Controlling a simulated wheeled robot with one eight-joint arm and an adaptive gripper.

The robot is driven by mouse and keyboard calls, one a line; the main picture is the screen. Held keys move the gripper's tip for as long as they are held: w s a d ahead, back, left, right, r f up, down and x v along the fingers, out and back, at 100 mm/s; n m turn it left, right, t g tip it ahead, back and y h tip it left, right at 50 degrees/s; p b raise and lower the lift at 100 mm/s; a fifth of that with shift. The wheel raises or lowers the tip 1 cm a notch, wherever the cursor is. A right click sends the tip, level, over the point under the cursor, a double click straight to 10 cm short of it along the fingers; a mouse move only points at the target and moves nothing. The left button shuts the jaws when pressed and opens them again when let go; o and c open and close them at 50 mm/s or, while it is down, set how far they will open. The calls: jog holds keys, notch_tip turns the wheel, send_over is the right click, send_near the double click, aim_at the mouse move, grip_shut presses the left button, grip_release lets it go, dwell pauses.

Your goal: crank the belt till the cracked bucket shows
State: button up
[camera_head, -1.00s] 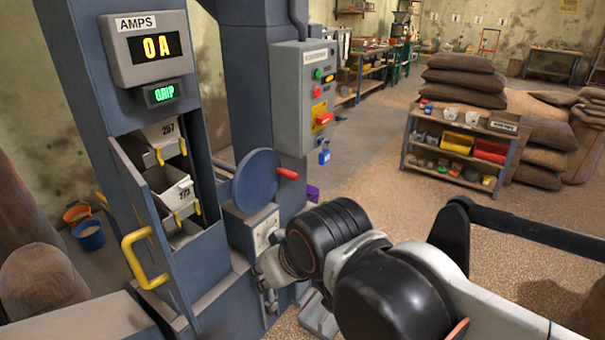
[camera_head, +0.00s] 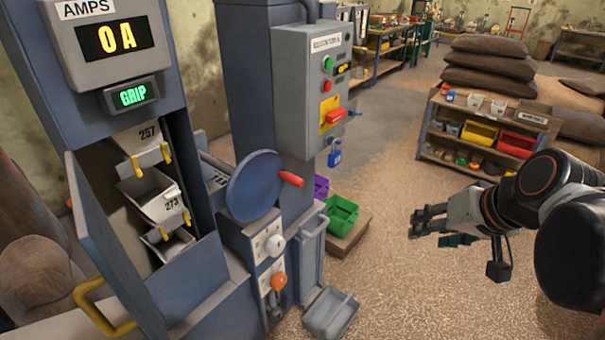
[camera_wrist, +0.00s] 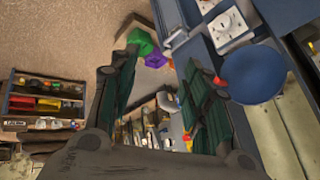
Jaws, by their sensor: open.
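The open hatch of the blue elevator leg shows the belt's buckets. A white bucket marked 257 (camera_head: 143,142) is at the top, one marked 273 (camera_head: 160,200) is below it, and part of another shows lower down. I see no clear crack on them. The blue crank disc (camera_head: 254,187) with its red handle (camera_head: 290,179) is right of the hatch; the wrist view also shows the disc (camera_wrist: 248,75). My gripper (camera_head: 416,222) is open and empty, well to the right of the crank. Its two green-padded fingers stand apart in the wrist view (camera_wrist: 160,90).
The panel reads 0 A (camera_head: 118,38), with a green GRIP display (camera_head: 131,95) beneath. A grey control box (camera_head: 310,90) with buttons and a red switch stands above the crank. A green bin (camera_head: 340,214) and grey tray (camera_head: 330,313) are low beside it. Open floor lies around my gripper.

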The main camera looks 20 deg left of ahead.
jog(key=w+a+g+y, duration=0.1)
jog(key=w+a+y, duration=0.2)
jog(key=w+a, duration=0.6)
jog(key=n+g+y+p, duration=0.2)
jog(key=n+g+y, duration=0.25)
jog(key=y, duration=0.45)
send_near(279, 178)
jog(key=shift+t, duration=0.25)
jog(key=a+b, duration=0.1)
jog(key=a, duration=0.1)
jog(key=a+b, duration=0.2)
jog(key=a, duration=0.1)
jog(key=shift+s+a+f+b, duration=0.15)
jog(key=shift+a+f+b, duration=0.15)
jog(key=shift+a+b, duration=0.05)
jog(key=shift+c, duration=0.4)
grip_shut()
